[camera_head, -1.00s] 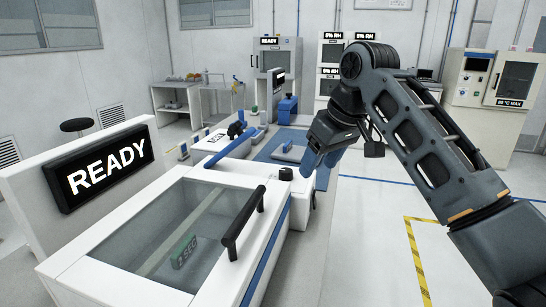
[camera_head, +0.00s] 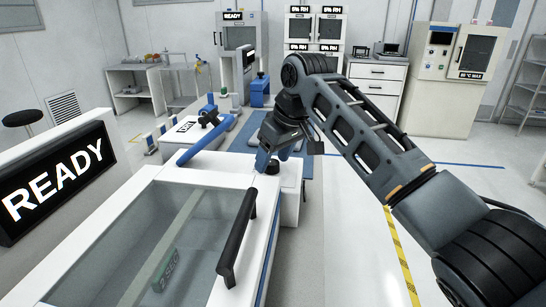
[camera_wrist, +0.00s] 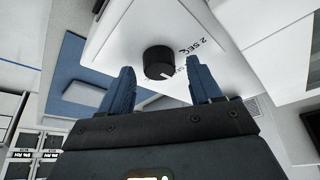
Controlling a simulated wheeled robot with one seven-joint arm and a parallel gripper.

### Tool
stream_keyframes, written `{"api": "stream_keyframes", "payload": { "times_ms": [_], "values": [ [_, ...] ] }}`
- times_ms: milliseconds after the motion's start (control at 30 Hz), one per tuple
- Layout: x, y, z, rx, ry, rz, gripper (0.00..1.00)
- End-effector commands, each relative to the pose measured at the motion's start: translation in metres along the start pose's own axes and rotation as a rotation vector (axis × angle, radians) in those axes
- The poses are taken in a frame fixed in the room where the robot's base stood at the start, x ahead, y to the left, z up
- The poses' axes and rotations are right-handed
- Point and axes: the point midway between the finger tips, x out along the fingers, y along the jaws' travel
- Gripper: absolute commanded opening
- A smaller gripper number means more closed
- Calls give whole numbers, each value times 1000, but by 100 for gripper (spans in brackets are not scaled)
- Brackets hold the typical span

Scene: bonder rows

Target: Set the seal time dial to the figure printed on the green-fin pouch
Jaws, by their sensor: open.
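The seal time dial (camera_head: 272,166) is a black knob on the white housing beside the glass-lidded chamber. In the wrist view the dial (camera_wrist: 158,60) lies between and just beyond the fingertips, with no clear contact. Its pale pointer mark faces lower right in that view. A "2 SEC" label is printed to its upper right; another label is partly hidden near the right finger. My gripper (camera_head: 273,155) is open above the dial, and its blue fingers (camera_wrist: 160,68) point at it. The green-fin pouch (camera_head: 167,270) lies under the glass lid; its figure before "SEC" is too small to read surely.
The lid has a black bar handle (camera_head: 237,237) in front of my gripper. A READY display (camera_head: 60,180) stands at the left. A blue-handled white unit (camera_head: 190,130) and a blue mat (camera_head: 240,140) lie behind. Clear floor extends at right.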

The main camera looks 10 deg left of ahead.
Motion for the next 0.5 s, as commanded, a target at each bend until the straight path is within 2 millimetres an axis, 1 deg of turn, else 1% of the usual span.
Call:
{"api": "stream_keyframes", "payload": {
  "times_ms": [100,333,500],
  "values": [
    [4,0,0,0,1,0,64],
    [5,0,0,0,1,0,64],
    [5,0,0,0,1,0,47]
  ]
}}
